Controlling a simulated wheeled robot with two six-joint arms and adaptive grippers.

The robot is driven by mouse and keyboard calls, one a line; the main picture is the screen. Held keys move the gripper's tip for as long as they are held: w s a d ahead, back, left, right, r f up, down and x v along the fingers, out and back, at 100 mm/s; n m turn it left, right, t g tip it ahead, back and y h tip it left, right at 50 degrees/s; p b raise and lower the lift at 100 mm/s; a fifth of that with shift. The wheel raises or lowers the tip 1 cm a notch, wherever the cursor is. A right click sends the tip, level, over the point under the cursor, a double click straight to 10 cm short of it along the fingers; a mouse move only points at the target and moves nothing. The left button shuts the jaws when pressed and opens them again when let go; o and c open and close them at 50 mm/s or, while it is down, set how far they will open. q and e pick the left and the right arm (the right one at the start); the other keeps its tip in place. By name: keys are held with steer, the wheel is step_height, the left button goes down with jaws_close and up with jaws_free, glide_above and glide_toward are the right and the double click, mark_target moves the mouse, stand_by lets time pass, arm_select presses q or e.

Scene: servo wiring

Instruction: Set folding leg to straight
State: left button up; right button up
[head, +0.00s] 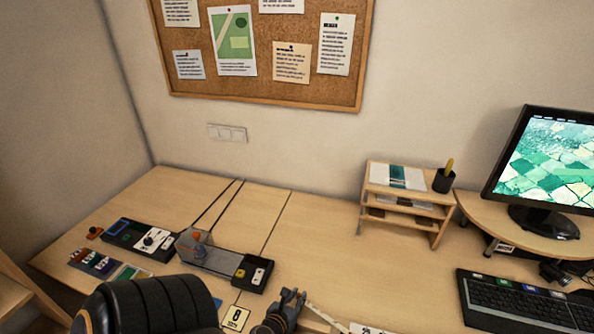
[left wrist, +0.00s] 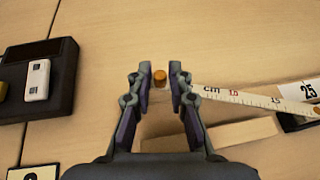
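A ruler-like strip (left wrist: 255,98) with cm marks runs right from beside my left gripper in the left wrist view. A plain pale wooden strip (left wrist: 220,135) lies below it, partly behind the fingers. A small orange peg (left wrist: 160,78) stands between the fingertips of my left gripper (left wrist: 160,84), with a narrow gap on each side. The fingers are apart, and I see no firm hold. In the head view my left gripper (head: 290,298) is at the bottom centre, with part of a pale strip (head: 325,315) to its right. My right gripper is not in view.
A black device with a clear cover (head: 210,255) and another black box (head: 140,240) stand at the left. A card marked 8 (head: 236,317) is near my gripper. A paper shelf (head: 405,205), monitor (head: 548,160) and keyboard (head: 525,302) are right. The middle desk is clear.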

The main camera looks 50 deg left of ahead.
arm_select(q)
steer(key=shift+o, duration=1.1)
steer(key=v, duration=1.2)
steer(key=shift+a, duration=0.1)
